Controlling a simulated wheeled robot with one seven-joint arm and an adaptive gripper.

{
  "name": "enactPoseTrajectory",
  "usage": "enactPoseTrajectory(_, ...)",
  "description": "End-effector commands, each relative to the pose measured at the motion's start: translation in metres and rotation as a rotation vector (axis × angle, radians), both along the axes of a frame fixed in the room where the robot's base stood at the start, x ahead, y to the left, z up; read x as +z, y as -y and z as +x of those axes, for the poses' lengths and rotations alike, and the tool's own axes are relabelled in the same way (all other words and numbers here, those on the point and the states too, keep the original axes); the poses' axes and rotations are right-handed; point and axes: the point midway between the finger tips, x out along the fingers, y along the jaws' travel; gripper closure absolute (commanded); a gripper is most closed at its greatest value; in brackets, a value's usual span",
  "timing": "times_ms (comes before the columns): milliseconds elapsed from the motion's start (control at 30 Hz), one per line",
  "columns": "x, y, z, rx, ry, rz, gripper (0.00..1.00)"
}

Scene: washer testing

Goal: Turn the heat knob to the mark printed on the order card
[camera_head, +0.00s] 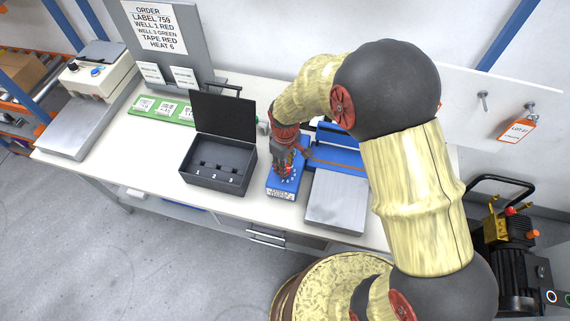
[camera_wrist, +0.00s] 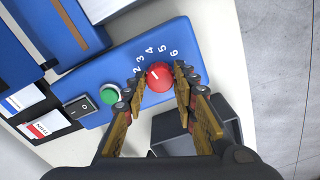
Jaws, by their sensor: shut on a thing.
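The order card (camera_head: 152,28) at the upper left of the head view reads "HEAT 6". The blue control box (camera_head: 287,183) stands on the bench and also fills the upper middle of the wrist view (camera_wrist: 100,62). Its red heat knob (camera_wrist: 159,76) has a white pointer line that seems to face the 2–3 side of the printed numbers; the exact mark is hard to tell. The visible numbers run 2 to 6, with 6 (camera_wrist: 174,54) at the right. My gripper (camera_wrist: 160,78) is shut on the knob, one finger on each side; it also shows in the head view (camera_head: 281,160).
A green button (camera_wrist: 109,95) and a black rocker switch (camera_wrist: 80,107) sit beside the knob. An open black box (camera_head: 215,184) with numbered wells stands left of the control box. A grey plate (camera_head: 336,203) lies right of it. The bench's front edge is close.

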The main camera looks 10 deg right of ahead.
Motion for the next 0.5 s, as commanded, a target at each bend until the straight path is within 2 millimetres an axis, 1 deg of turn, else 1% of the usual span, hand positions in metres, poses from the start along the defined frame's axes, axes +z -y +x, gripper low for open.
enactPoseTrajectory(500, 0.0009, 0.0002, 0.0002, -0.488, 0.0, 0.0, 0.97)
